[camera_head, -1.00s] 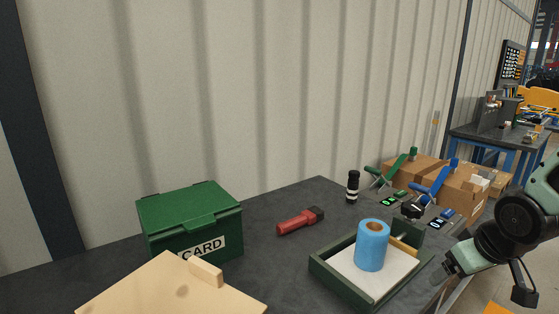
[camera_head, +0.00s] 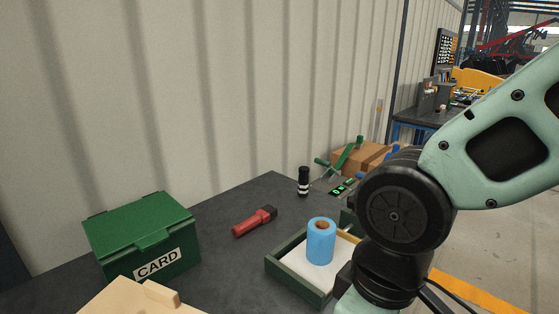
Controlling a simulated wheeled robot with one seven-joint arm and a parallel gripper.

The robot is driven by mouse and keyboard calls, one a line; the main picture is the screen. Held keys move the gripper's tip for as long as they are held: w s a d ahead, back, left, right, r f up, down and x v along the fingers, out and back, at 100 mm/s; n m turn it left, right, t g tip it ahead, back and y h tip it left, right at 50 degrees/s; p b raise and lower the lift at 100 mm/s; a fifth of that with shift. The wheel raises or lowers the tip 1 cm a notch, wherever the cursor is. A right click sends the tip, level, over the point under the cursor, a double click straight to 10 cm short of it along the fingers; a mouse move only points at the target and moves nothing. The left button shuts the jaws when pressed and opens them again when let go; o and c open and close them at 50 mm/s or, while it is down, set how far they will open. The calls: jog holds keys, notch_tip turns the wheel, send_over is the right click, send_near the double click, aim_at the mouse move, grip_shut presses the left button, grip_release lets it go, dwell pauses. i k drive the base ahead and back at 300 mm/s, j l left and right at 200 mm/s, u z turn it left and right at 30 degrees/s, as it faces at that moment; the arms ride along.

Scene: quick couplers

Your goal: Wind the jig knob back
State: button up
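The jig is a dark green frame (camera_head: 296,284) with a white floor, at the lower middle of the head view. A blue roll (camera_head: 321,243) stands upright in it. A green upright block (camera_head: 348,221) shows at its far right corner, partly covered by my arm. The black jig knob, seen near that corner a second ago, is now hidden behind my arm. My arm reaches down across the right side and covers the jig's right part. My gripper is not in view, so its fingers and any contact with the knob cannot be seen.
A green CARD box (camera_head: 142,240) and a pale wooden board (camera_head: 135,300) are at the left. A green clamp (camera_head: 350,152) stands farther back. The dark bench (camera_head: 225,262) is clear left of the jig.

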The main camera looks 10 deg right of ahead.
aim_at(351, 201)
jog(key=i+l+z, duration=0.1)
jog(key=z, duration=0.15)
jog(key=i+l, duration=0.2)
jog(key=l, duration=0.2)
jog(key=i+l+z, duration=0.1)
jog(key=l, duration=0.25)
jog(key=i+l, duration=0.45)
jog(key=l, duration=0.3)
jog(key=z, duration=0.05)
